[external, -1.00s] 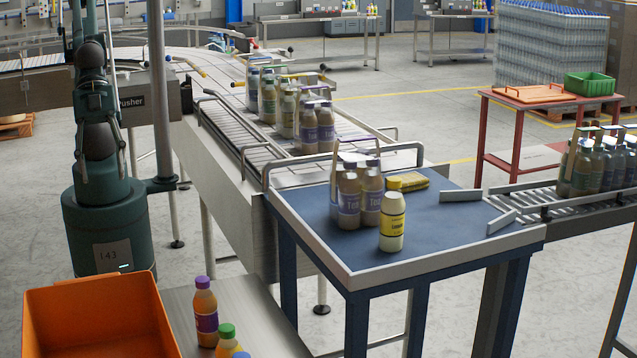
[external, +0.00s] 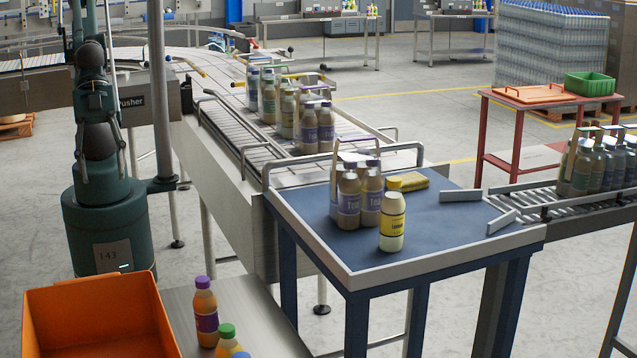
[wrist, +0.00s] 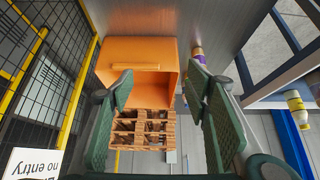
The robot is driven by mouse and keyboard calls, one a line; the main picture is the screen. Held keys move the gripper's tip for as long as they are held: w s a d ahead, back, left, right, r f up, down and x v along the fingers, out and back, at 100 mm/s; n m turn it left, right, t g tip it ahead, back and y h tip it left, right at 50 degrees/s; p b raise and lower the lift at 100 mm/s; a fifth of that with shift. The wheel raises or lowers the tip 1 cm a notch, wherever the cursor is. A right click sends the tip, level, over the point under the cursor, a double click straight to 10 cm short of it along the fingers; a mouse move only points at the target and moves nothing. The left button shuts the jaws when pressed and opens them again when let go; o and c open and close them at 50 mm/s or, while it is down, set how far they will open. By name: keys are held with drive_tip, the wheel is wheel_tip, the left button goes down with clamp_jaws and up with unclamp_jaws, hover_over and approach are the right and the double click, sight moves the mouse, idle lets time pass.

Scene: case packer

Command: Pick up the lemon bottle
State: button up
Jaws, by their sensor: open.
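The lemon bottle (external: 392,224), pale with a yellow cap and yellow label, stands upright on the blue table (external: 430,246), near its front edge. A bottle with yellow on it, seemingly the same one, shows at the right edge of the wrist view (wrist: 297,104). My gripper (wrist: 160,85) is open and empty in the wrist view, its two green fingers wide apart. It points toward the orange bin (wrist: 145,50), well left of the bottle. In the external view my arm stands at the left, away from the bottle, and my gripper cannot be made out.
A pack of tea bottles (external: 348,198) stands close behind and left of the lemon bottle. A purple-capped bottle (external: 205,312) stands beside the orange bin (external: 100,318).

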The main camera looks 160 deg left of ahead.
drive_tip(key=shift+o, duration=0.3)
idle(0.5)
drive_tip(key=w+a+r+m+g+y+b, duration=0.15)
drive_tip(key=w+a+m+y, duration=0.3)
drive_tip(key=w+a, duration=0.8)
drive_tip(key=m+g+y+b, duration=0.2)
drive_tip(key=m+g+y, duration=0.1)
drive_tip(key=m+y, duration=0.6)
approach(382, 212)
drive_tip(key=shift+w+a+f+m+g+y+b, duration=0.2)
drive_tip(key=shift+w+a+f+m+g+y, duration=0.15)
drive_tip(key=shift+a+f+m+g+y, duration=0.3)
drive_tip(key=shift+w+a+f+m+g+y+b, duration=0.25)
drive_tip(key=shift+w+a+f+m+g+y, duration=0.15)
drive_tip(key=shift+a+f+m+y, duration=0.3)
drive_tip(key=shift+w+a+f+m+g+y+b, duration=0.25)
drive_tip(key=shift+a+f+m+g+y, duration=0.25)
drive_tip(key=shift+a+m+y, duration=0.35)
drive_tip(key=shift+d, duration=0.1)
drive_tip(key=shift+a, duration=1.25)
drive_tip(key=shift+a, duration=0.1)
